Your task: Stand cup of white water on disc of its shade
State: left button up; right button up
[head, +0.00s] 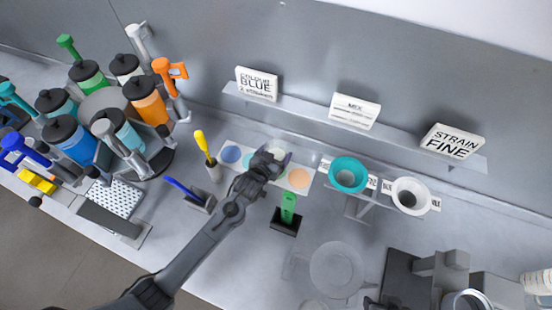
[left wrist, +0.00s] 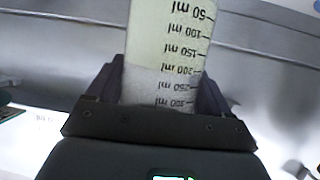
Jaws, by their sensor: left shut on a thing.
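My left gripper (head: 274,161) is over the pale colour mat (head: 264,180) in the head view. It is shut on a clear graduated cup (left wrist: 168,45), which fills the middle of the left wrist view between the two fingers. The cup's contents look whitish, with a pale yellowish part towards the top of that view. In the head view only a pale bit of the cup (head: 277,149) shows beside the fingers. The mat bears a blue disc (head: 231,154), a pale teal disc (head: 249,160) and an orange disc (head: 299,178). My gripper hides the mat's middle, and I cannot tell whether the cup touches it.
A teal funnel (head: 348,173) and a white funnel (head: 410,196) sit in a rack right of the mat. A green-handled tool stands in a black holder (head: 286,222) in front. A yellow-handled tool (head: 204,145) stands left. Several coloured drums (head: 146,100) crowd the far left.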

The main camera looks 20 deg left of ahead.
aim_at(280, 154)
pick_arm(q)
notch_tip(280, 154, down, 4)
jog(key=shift+r, duration=0.2)
jog(key=shift+f, duration=0.15)
jog(key=shift+f, duration=0.1)
